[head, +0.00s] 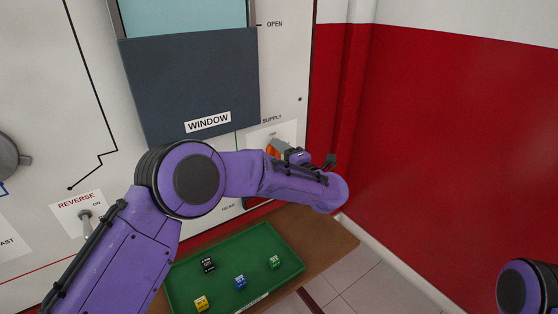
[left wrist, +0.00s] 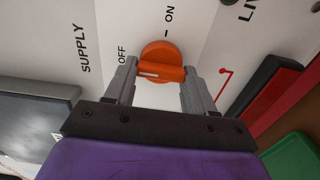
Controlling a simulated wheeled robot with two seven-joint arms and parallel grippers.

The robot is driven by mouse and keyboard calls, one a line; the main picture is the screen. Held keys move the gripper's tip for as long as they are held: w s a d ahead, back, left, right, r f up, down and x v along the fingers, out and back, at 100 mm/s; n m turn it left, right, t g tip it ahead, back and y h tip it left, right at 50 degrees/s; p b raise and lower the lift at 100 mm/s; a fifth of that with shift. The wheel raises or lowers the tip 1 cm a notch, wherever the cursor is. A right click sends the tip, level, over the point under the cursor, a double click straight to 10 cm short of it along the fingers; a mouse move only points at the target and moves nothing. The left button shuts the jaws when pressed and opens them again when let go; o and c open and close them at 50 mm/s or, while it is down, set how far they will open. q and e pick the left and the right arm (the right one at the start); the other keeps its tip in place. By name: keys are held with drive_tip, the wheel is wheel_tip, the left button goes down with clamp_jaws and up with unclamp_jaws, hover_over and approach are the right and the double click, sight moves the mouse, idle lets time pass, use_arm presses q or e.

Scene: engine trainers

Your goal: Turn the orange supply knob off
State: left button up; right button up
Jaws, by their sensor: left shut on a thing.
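The orange supply knob (left wrist: 160,54) sits on a white panel with the printed words SUPPLY, OFF and ON beside it. My left gripper (left wrist: 160,77) has one finger at each end of the knob's raised bar and is shut on it. A white line on the bar lies at its left end in the left wrist view, on the OFF side, away from the ON mark. In the head view the knob (head: 273,146) is partly hidden behind my left gripper (head: 284,150) and forearm. My right gripper is out of view.
A dark WINDOW panel (head: 190,85) is above left of the knob. A REVERSE switch (head: 85,219) is at the left. Below, a green tray (head: 215,268) with several small coloured blocks rests on a brown surface (head: 332,237). A red wall (head: 460,130) stands at right.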

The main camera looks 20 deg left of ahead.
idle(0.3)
use_arm(q)
drive_tip(key=o, duration=1)
drive_tip(key=shift+o, duration=0.2)
drive_tip(key=b+v, duration=0.2)
drive_tip(key=v, duration=0.8)
drive_tip(key=shift+s+d, duration=0.2)
drive_tip(key=shift+d, duration=0.05)
